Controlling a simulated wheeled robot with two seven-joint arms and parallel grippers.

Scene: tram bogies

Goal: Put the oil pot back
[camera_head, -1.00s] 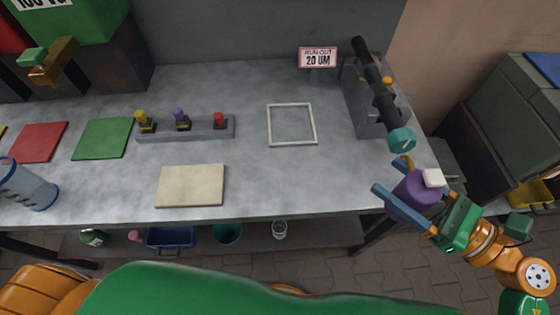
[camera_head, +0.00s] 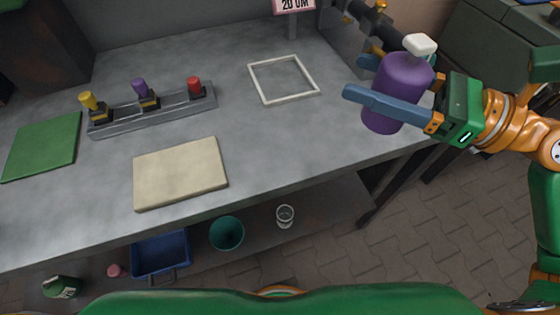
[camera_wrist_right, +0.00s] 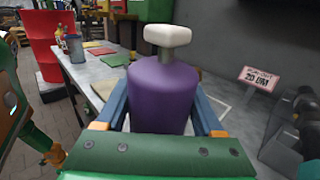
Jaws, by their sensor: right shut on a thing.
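The oil pot (camera_head: 398,95) is a purple bottle with a white cap. My right gripper (camera_head: 375,90) is shut on its body and holds it nearly upright, in front of the bench's right end. In the right wrist view the oil pot (camera_wrist_right: 160,95) stands between the two blue fingers, cap up. A white square outline (camera_head: 283,79) on the bench top is empty, to the left of the pot. My left gripper is not in view.
The grey bench holds a rack (camera_head: 150,108) with yellow, purple and red-topped items, a cream pad (camera_head: 180,173) and a green pad (camera_head: 42,146). A dark fixture (camera_head: 362,22) stands behind the pot. A lower shelf holds a blue bin (camera_head: 160,253) and a teal cup (camera_head: 227,233).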

